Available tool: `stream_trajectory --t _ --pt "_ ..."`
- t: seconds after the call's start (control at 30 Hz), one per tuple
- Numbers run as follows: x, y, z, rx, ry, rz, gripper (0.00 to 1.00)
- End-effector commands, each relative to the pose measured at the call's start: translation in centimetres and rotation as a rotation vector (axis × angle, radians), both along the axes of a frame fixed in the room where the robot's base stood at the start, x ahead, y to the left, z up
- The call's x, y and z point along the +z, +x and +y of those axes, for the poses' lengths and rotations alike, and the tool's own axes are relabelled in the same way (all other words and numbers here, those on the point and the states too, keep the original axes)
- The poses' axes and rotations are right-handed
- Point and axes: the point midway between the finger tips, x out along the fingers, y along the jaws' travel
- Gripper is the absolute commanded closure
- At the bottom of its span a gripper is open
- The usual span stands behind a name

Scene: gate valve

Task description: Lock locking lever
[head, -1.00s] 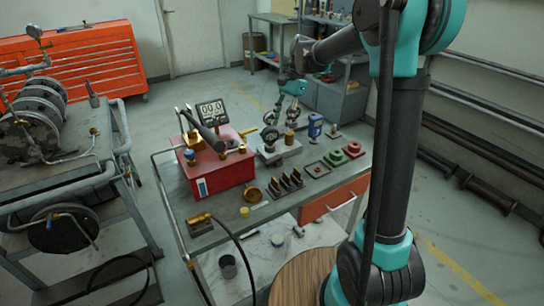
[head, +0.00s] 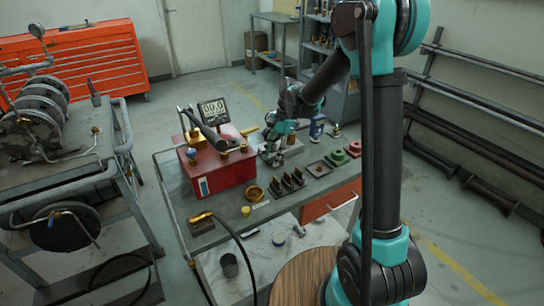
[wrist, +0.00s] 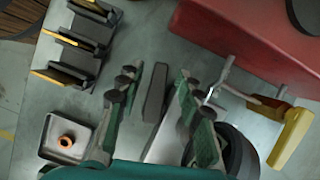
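My gripper (head: 273,157) is down over the light-grey fixture block on the workbench (head: 240,229). In the wrist view its two green-padded fingers (wrist: 157,85) stand apart. A dark grey upright bar (wrist: 155,92) shows between them, with visible gaps; I cannot tell whether it is the locking lever. A yellow-handled lever (wrist: 290,137) sticks out from the red box (wrist: 245,40) to the right of the fingers. It also shows in the head view (head: 249,130). My gripper hides most of the fixture block. A dark round part (wrist: 238,152) is partly hidden beside the right finger.
The red box (head: 220,172) stands close left of my gripper, with a display (head: 213,112) behind it. A slotted black rack (head: 287,186) stands in front. A square tray (head: 319,169) and green and red rings (head: 337,158) lie to the right.

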Motion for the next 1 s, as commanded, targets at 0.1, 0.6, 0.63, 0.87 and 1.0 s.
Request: stream_trajectory --t 0.1,0.6,0.63,0.87,1.0 --pt "0.0 0.01 0.01 0.0 0.0 0.0 0.64" --pt "0.03 0.02 0.0 -0.001 0.0 0.0 1.0" --pt "0.04 0.03 0.01 -0.007 0.0 0.0 1.0" --pt "0.02 0.33 0.32 -0.109 0.0 0.0 1.0" --pt "0.03 0.36 0.32 -0.114 0.0 0.0 1.0"
